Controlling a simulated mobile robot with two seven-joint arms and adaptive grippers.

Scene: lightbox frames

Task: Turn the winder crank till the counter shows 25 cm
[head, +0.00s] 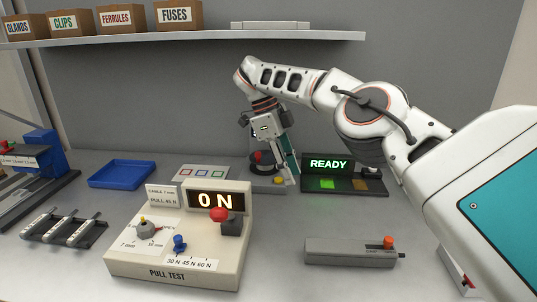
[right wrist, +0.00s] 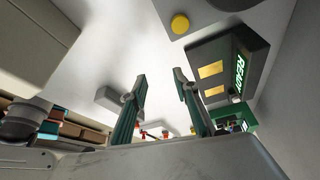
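No winder crank and no counter in cm can be clearly made out. My right gripper (head: 290,174) points down at the back of the bench, in front of a grey unit (head: 258,187) with a red-topped knob (head: 259,157) and a yellow button (head: 279,180); the arm hides part of this unit. In the right wrist view my right gripper (right wrist: 159,80) has its fingers apart with nothing between them. The yellow button (right wrist: 180,24) shows beyond the fingertips. My left gripper is not in view.
The pull tester (head: 172,276) in front reads 0 N. A READY display (head: 328,163) stands right of the gripper. A grey bar-shaped unit (head: 345,253) with an orange knob lies front right. A blue tray (head: 122,174) and tool rack (head: 65,229) are left. A shelf (head: 200,38) hangs above.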

